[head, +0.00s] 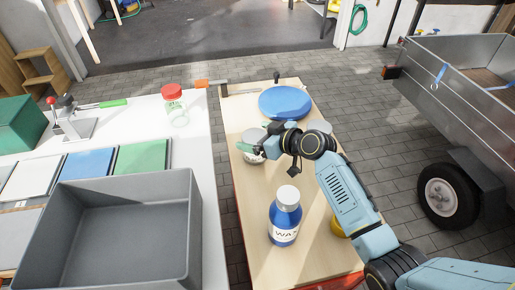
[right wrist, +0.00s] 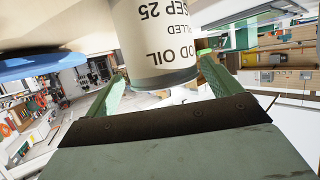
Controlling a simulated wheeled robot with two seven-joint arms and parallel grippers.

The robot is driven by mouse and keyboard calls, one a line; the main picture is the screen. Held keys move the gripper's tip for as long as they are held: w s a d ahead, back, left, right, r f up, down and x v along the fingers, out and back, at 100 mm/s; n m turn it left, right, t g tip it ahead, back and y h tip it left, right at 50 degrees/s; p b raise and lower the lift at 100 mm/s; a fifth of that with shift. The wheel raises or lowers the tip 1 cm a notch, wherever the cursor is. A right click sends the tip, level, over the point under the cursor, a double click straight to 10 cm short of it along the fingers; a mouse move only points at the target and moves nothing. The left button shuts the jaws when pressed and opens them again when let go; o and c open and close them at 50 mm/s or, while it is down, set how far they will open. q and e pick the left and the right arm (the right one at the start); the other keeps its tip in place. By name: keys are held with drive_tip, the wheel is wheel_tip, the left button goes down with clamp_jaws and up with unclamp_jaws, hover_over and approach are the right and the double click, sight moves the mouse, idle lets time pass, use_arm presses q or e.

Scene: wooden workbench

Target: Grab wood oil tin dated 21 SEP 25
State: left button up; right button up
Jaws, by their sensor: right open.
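A pale tin (head: 252,136) stands on the wooden workbench (head: 248,226), partly hidden by my right gripper (head: 247,147). In the right wrist view the tin (right wrist: 155,45) appears upside down, with a cream label reading "OOD OIL", "LLED" and "SEP 25"; the day is out of frame. The green fingers of my right gripper (right wrist: 160,95) are open, one to each side of the tin. I cannot tell whether either touches it. A second pale round top (head: 320,126) shows behind my right arm, its label hidden. My left gripper is not in view.
A blue WAX bottle (head: 285,218) stands nearer on the bench. A blue round object (head: 285,102) lies at the far end, and a yellow item (head: 336,229) is half hidden by my arm. A grey crate (head: 190,215) and red-lidded jar (head: 174,104) stand on the white table.

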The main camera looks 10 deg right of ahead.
drive_tip(key=shift+f, duration=0.4)
drive_tip(key=shift+d, duration=0.1)
drive_tip(key=c, duration=1.3)
